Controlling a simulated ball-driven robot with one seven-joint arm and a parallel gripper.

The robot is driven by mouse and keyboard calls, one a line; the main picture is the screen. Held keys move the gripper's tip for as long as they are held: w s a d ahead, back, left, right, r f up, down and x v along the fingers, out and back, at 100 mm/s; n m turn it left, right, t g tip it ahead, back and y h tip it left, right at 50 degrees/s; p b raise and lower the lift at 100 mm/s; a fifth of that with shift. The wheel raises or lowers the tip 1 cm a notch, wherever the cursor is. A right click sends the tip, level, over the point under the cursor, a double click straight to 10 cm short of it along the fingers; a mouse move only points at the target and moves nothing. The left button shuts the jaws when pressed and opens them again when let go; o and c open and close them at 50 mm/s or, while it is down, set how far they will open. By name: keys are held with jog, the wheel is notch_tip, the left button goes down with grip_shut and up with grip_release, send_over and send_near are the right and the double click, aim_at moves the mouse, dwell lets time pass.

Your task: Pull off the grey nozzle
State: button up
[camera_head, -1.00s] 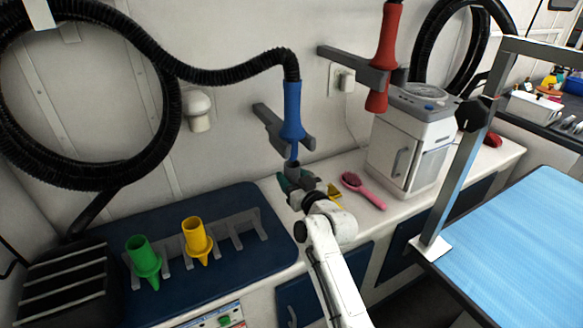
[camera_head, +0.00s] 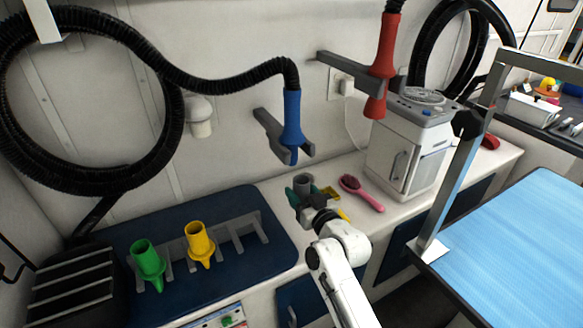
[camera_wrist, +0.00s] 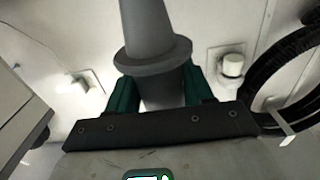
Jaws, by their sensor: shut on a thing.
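The grey nozzle (camera_head: 303,181) is held upright in my gripper (camera_head: 304,194), below the blue handle (camera_head: 292,118). The nozzle and the handle's lower tip are apart, with a visible gap. In the wrist view the grey nozzle (camera_wrist: 149,38) stands between the two green fingers of my gripper (camera_wrist: 160,90), which are shut on it below its flange. The blue handle hangs in a grey wall bracket (camera_head: 272,132) on a black hose.
A green nozzle (camera_head: 147,262) and a yellow nozzle (camera_head: 200,243) stand in a grey slotted rack (camera_head: 258,225) on a dark blue mat. A pink brush (camera_head: 362,192) lies right of my gripper. A red handle (camera_head: 383,60) hangs further right. A blue-topped table (camera_head: 510,240) stands right.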

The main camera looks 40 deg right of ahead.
aim_at(306, 197)
jog(key=shift+p+v, duration=0.9)
jog(key=shift+v, duration=0.95)
